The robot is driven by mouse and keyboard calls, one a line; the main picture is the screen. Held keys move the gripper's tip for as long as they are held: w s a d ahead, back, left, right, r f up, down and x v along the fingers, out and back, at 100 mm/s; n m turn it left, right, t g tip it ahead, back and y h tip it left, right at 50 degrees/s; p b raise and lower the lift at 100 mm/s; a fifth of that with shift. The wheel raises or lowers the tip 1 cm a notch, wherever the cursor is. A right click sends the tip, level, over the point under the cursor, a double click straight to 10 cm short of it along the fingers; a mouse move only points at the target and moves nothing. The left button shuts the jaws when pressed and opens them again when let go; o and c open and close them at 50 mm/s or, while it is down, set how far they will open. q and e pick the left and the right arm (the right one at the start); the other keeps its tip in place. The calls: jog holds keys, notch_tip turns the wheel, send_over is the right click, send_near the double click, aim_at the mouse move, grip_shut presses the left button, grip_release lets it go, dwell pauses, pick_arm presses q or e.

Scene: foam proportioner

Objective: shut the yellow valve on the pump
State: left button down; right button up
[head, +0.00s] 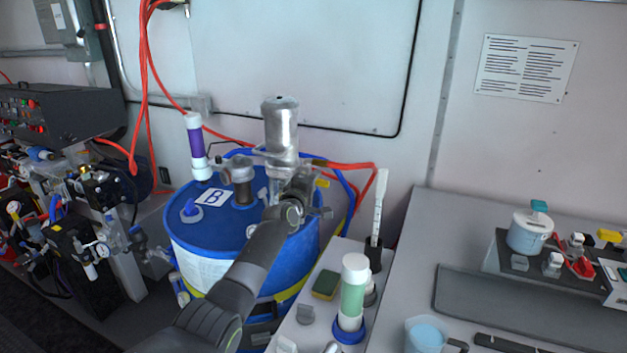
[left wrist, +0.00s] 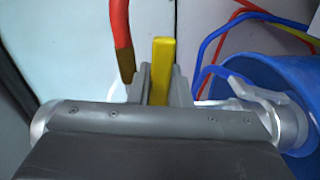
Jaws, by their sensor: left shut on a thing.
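The pump is a silver cylinder (head: 281,125) with metal fittings, standing on top of a blue drum (head: 240,222) marked B. The yellow valve handle (head: 322,183) shows as a small tip on the right side of the pump, mostly hidden behind my gripper. In the left wrist view the yellow handle (left wrist: 163,55) stands upright between the two grey fingers. My left gripper (head: 308,192) is shut on this handle; it also shows in the left wrist view (left wrist: 162,88). The valve body below the handle is hidden by the gripper. My right gripper is not seen.
A red hose (left wrist: 120,38) hangs close beside the fingers. A purple-and-white cylinder (head: 196,145) stands on the drum's left. A green-and-white bottle (head: 353,290) and a sponge (head: 326,284) are on the counter at front right. Machinery (head: 75,210) fills the left.

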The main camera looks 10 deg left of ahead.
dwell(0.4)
pick_arm(q)
jog(key=c, duration=1.6)
grip_release()
jog(key=shift+s+a+p, duration=0.45)
jog(key=shift+s+a, duration=0.1)
jog(key=shift+s, duration=2.3)
jog(key=shift+s+a+p, duration=0.45)
jog(key=shift+s+a, duration=0.1)
jog(key=shift+s, duration=2.3)
jog(key=shift+s+a+p, duration=0.45)
jog(key=shift+s+a, duration=0.1)
jog(key=shift+s, duration=2.3)
